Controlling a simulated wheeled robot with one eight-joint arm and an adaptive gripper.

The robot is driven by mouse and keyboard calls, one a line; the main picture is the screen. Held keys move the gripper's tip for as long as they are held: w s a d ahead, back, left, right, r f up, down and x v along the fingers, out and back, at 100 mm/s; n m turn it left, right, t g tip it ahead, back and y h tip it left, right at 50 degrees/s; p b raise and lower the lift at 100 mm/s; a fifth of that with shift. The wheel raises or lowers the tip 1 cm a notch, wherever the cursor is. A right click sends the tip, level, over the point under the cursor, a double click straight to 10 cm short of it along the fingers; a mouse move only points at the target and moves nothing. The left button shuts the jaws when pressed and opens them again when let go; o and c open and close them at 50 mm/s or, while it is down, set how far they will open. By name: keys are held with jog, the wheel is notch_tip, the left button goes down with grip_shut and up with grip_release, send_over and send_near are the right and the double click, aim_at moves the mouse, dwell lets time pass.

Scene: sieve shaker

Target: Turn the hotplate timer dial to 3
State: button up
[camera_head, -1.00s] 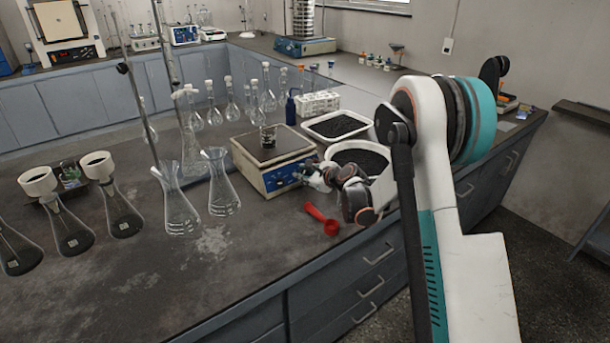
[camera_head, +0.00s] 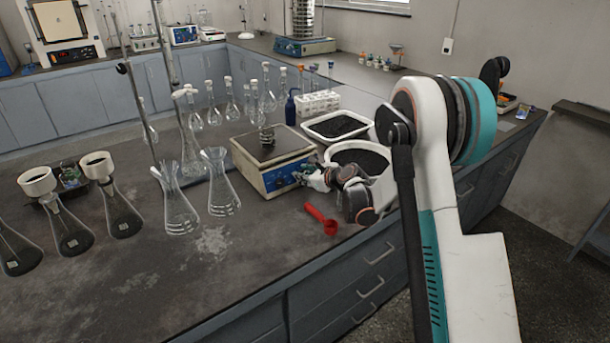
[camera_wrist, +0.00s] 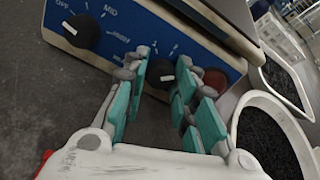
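The hotplate (camera_head: 262,168) has a pale body, a dark top and a blue front panel (camera_wrist: 125,35). In the wrist view, the left black dial (camera_wrist: 81,31) has OFF and MID printed around it. A second black dial (camera_wrist: 160,74) with a white mark sits to its right, its edges partly hidden by my fingers. My gripper (camera_wrist: 163,70) has its teal pads on either side of this right dial. The pads are a dial's width apart; I cannot tell whether they touch it. In the head view, my gripper (camera_head: 305,174) is at the panel's right part.
A small glass vessel (camera_head: 267,136) stands on the hotplate. White tubs of dark grains (camera_head: 340,125) are close on the right. A red scoop (camera_head: 321,219) lies in front. Glass flasks (camera_head: 178,212) stand on the left.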

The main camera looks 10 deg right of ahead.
jog(key=shift+o, duration=1.2)
jog(key=v, duration=1.2)
